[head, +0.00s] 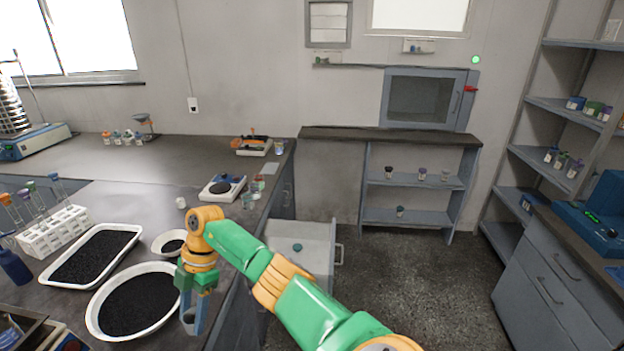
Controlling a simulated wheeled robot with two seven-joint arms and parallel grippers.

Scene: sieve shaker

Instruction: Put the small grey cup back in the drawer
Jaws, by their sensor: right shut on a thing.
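My right gripper (194,312) hangs pointing down at the counter's front edge, just right of the large round white tray. It is shut on a small grey cup (189,316), which is mostly hidden between the fingers. The drawer (318,236) stands pulled open under the counter, right of my gripper and partly behind my right arm. A small teal round thing (297,247) lies inside it, and the rest of its floor looks bare. My left gripper is not in view.
A round tray of black grains (96,328), a rectangular tray (48,283) and a small bowl (158,250) stand left of my gripper. A scale (219,189) and a small white cup (181,202) stand further back. Floor right of the drawer is clear.

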